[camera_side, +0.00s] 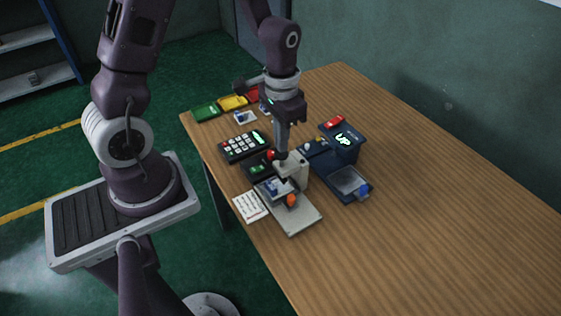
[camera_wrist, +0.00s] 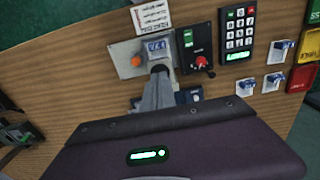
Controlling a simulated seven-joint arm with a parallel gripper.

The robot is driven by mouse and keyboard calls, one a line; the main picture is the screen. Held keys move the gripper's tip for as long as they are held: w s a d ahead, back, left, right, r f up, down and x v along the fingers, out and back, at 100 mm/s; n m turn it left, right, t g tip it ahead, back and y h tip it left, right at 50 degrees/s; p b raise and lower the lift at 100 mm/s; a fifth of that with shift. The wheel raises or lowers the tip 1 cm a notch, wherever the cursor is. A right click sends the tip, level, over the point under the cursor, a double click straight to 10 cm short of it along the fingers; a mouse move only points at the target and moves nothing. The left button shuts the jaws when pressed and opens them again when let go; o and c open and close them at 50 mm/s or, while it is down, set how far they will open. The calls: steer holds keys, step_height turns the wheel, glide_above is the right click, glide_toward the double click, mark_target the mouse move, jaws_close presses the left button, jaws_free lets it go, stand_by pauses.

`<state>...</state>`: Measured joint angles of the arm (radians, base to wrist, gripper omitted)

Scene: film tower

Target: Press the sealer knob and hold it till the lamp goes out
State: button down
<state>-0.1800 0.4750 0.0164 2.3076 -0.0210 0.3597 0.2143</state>
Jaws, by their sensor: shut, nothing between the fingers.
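The sealer is a pale press (camera_side: 296,170) with a flat grey base plate (camera_side: 299,217), near the table's front edge. An orange round lamp (camera_side: 291,200) sits on the plate; it also shows in the wrist view (camera_wrist: 136,61) and looks bright orange. A small blue-and-white piece (camera_side: 272,187) lies under the press; it shows in the wrist view (camera_wrist: 155,45) too. My gripper (camera_side: 281,156) points down, shut and empty, with its tips at the top of the press.
A black box with a red knob (camera_wrist: 201,61) and a keypad (camera_side: 243,147) stand beside the sealer. A blue machine (camera_side: 342,148) reading "UP" is to the right. Green (camera_side: 206,112) and yellow (camera_side: 232,103) trays are farther back. A printed sheet (camera_side: 250,206) lies left. The table's right side is clear.

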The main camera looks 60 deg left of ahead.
steer(key=shift+f, duration=1.85)
steer(key=shift+r, duration=0.1)
stand_by(0.9)
steer(key=shift+r, duration=3.9)
steer(key=s+d+r+t, duration=0.2)
steer(key=s+r, duration=0.5)
steer(key=r, duration=0.1)
steer(key=s+d+r+t, duration=0.3)
steer(key=s+r, duration=0.4)
steer(key=r, duration=0.1)
steer(key=shift+s+d+r+t, duration=0.2)
steer(key=shift+s+d+t, duration=0.1)
steer(key=shift+s+d, duration=0.05)
